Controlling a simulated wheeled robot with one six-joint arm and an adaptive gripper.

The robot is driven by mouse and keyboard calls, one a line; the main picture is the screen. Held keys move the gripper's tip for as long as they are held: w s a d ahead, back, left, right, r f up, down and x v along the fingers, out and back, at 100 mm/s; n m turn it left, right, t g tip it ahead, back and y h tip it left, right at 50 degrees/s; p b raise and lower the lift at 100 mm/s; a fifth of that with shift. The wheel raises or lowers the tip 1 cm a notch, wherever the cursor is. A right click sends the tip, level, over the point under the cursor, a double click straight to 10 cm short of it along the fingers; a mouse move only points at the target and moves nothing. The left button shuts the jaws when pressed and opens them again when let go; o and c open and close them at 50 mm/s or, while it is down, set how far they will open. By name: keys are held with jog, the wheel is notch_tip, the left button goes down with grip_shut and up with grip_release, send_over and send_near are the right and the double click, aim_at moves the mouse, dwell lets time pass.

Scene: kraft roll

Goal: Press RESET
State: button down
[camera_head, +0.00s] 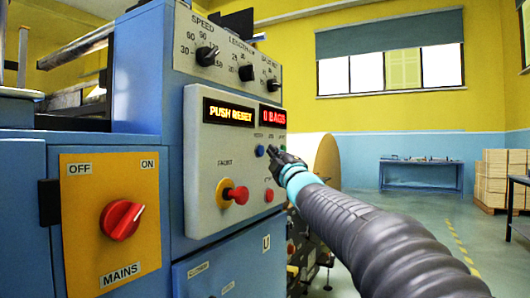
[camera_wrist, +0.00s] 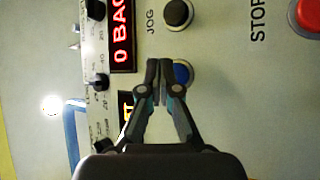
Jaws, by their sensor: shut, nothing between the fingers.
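The blue button (camera_head: 260,150) is on the grey panel, under a small label too blurred to read surely. The amber display (camera_head: 229,112) above it reads PUSH RESET. My gripper (camera_head: 271,150) is shut and empty, its tips just right of the blue button in the head view. In the wrist view my gripper (camera_wrist: 159,68) has its closed fingertips beside the blue button (camera_wrist: 182,74), covering part of its left edge. I cannot tell whether the tips touch the panel.
A black JOG button (camera_wrist: 178,13) and a red STOP button (camera_wrist: 308,17) are nearby. A red knob on a yellow base (camera_head: 235,194) sticks out lower left. The red display (camera_head: 272,115) reads 0 BAGS. A red MAINS switch (camera_head: 122,218) is further left. Open floor lies right.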

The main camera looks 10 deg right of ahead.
jog(key=shift+w+a+b, duration=0.3)
jog(key=shift+w+a, duration=0.05)
jog(key=shift+w+a, duration=0.25)
jog(key=shift+a, duration=0.15)
dwell(1.1)
jog(key=shift+s+d, duration=0.1)
jog(key=shift+d, duration=0.05)
jog(key=shift+s+d, duration=0.45)
jog(key=shift+d, duration=0.1)
jog(key=shift+d, duration=0.1)
jog(key=s+d, duration=0.1)
jog(key=d, duration=0.1)
jog(key=s+d, duration=0.2)
dwell(0.7)
jog(key=shift+w, duration=0.1)
dwell(0.5)
